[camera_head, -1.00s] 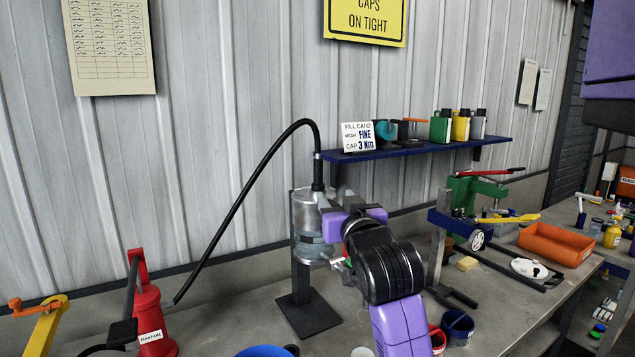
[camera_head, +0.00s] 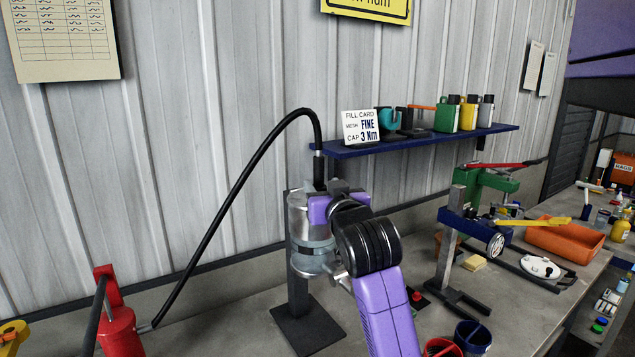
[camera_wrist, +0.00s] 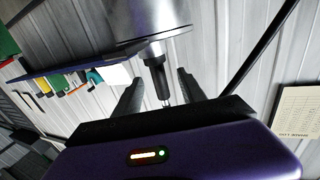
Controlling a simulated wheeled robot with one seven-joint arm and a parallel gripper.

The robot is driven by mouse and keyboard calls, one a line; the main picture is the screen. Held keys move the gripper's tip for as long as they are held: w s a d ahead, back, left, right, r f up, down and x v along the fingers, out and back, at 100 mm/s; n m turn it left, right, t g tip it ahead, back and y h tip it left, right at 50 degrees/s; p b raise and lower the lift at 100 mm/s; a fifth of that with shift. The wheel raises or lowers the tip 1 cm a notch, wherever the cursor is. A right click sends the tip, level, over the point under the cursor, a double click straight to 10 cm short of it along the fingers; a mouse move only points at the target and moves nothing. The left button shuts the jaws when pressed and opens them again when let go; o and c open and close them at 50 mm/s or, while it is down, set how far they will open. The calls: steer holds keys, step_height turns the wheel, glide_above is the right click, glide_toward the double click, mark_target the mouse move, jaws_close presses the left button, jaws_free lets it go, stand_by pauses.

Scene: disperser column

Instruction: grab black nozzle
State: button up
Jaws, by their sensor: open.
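The black nozzle (camera_head: 319,172) stands upright in the top of the silver cylinder (camera_head: 303,238), with a black hose (camera_head: 232,185) arching from its upper end down to the left. My gripper (camera_head: 336,203) is in front of the cylinder's upper part. In the wrist view, which looks turned over, the nozzle (camera_wrist: 158,78) shows between the two dark fingers of my open gripper (camera_wrist: 160,82), with a gap on each side. The nozzle's far end is partly hidden by my gripper body. I cannot tell the depth between fingers and nozzle.
A blue shelf (camera_head: 430,140) with a fill card and bottles is on the wall to the right. A red pump body (camera_head: 122,335) stands at the lower left. A blue-and-grey stand (camera_head: 460,245) and an orange tray (camera_head: 565,243) are on the right of the bench.

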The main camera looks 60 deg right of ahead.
mark_target(320, 183)
steer(key=x, duration=0.2)
steer(key=p+x, duration=0.1)
steer(key=x, duration=0.2)
steer(key=shift+d+f+p, duration=0.25)
steer(key=shift+d+p, duration=0.15)
jaws_close()
